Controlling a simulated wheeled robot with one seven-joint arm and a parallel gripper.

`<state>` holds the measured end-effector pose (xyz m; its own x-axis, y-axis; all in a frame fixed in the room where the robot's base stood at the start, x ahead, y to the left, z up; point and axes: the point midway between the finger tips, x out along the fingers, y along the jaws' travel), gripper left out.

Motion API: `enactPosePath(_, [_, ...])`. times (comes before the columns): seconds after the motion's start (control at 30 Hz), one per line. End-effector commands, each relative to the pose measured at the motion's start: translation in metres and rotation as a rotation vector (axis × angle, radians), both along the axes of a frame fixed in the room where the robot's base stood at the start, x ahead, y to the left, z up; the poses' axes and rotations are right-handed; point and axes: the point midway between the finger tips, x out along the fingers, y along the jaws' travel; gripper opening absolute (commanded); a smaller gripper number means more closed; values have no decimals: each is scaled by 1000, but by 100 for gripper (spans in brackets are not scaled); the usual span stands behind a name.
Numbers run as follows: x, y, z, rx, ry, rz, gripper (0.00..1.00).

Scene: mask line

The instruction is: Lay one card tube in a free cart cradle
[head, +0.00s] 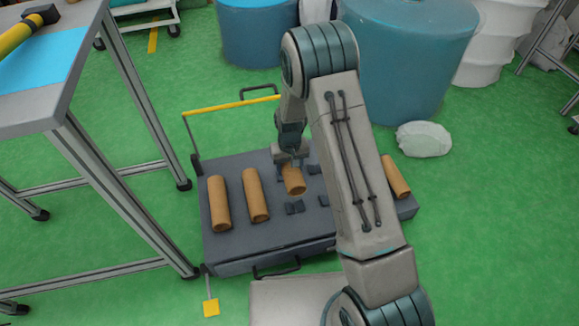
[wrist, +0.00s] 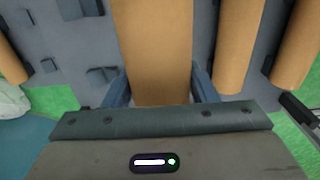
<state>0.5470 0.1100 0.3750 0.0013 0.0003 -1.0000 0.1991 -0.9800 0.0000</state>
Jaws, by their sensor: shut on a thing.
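My gripper (head: 291,166) is shut on a brown card tube (head: 293,181) over the middle of the grey cart (head: 240,244). In the wrist view this tube (wrist: 152,50) runs between the two fingers and looks larger than the others. I cannot tell whether it touches the cart. Two tubes (head: 219,203) (head: 256,196) lie side by side to its left, and another tube (head: 396,177) lies at the cart's right side. Dark cradle blocks (head: 295,207) show just below the held tube's near end. Empty blocks (wrist: 102,75) also show beside it in the wrist view.
A bench (head: 75,100) with metal legs stands close on the cart's left. The cart has a yellow bar (head: 232,105) at its far side. Blue drums (head: 405,70) and a pale sack (head: 424,139) stand behind and to the right. My arm hides part of the cart.

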Motion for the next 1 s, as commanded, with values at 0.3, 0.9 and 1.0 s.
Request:
enactPosePath(0.3, [0,0,-32,-1,1,0,29])
enactPosePath(0.9, [0,0,-91,0,1,0,29])
enactPosePath(1.0, [0,0,-98,0,1,0,29])
